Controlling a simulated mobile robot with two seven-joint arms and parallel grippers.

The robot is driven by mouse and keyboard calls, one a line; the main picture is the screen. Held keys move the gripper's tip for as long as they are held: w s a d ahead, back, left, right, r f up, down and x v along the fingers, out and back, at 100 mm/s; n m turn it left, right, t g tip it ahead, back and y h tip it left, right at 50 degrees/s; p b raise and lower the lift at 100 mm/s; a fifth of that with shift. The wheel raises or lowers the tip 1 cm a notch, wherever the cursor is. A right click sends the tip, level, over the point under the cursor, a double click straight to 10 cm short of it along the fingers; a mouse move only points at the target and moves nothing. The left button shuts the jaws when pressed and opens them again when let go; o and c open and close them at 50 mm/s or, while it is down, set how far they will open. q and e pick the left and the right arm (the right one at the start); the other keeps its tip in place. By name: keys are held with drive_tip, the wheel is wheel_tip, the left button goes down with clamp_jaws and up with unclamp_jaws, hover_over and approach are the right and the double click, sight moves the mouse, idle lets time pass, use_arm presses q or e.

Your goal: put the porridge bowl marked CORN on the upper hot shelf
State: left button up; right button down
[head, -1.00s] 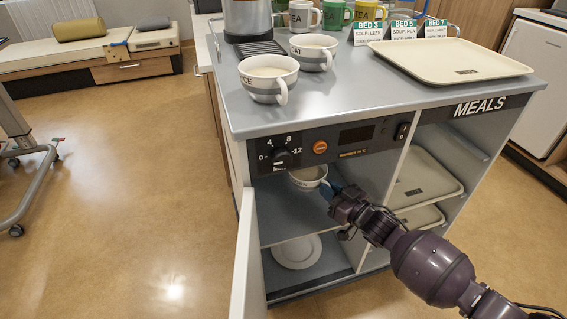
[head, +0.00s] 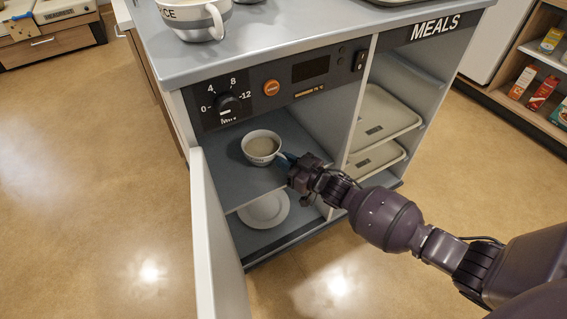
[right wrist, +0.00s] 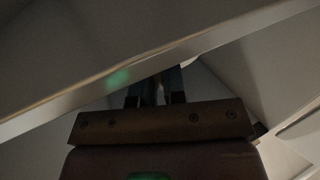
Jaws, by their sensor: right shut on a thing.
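A white bowl with a grey band (head: 260,157), holding a pale brown filling, is inside the open hot compartment, upright over the upper hot shelf (head: 238,187). I cannot tell whether its base touches the shelf, and its marking is not readable. My right gripper (head: 285,158) reaches in from the front right and is shut on the bowl's handle side. In the right wrist view the gripper fingers (right wrist: 158,88) show as dark, close-set shapes under a pale slanting edge; the bowl is not clear there. My left gripper is not in view.
The cabinet door (head: 212,240) stands open at the left. A plate (head: 264,210) lies on the lower level. A control panel (head: 275,88) overhangs the opening. Trays (head: 380,120) fill the right bay. Another bowl, marked with letters ending in CE (head: 192,20), stands on the counter top.

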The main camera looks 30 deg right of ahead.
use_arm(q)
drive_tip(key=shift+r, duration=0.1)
use_arm(e)
drive_tip(key=shift+f, duration=0.15)
drive_tip(key=c, duration=1.6)
unclamp_jaws()
drive_tip(key=shift+f, duration=0.1)
drive_tip(key=o, duration=0.4)
drive_tip(key=shift+r, duration=0.25)
use_arm(q)
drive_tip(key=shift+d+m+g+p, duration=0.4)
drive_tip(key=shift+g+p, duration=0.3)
drive_tip(key=shift+p, duration=1.1)
use_arm(e)
drive_tip(key=shift+v, duration=6)
drive_tip(key=shift+f, duration=0.1)
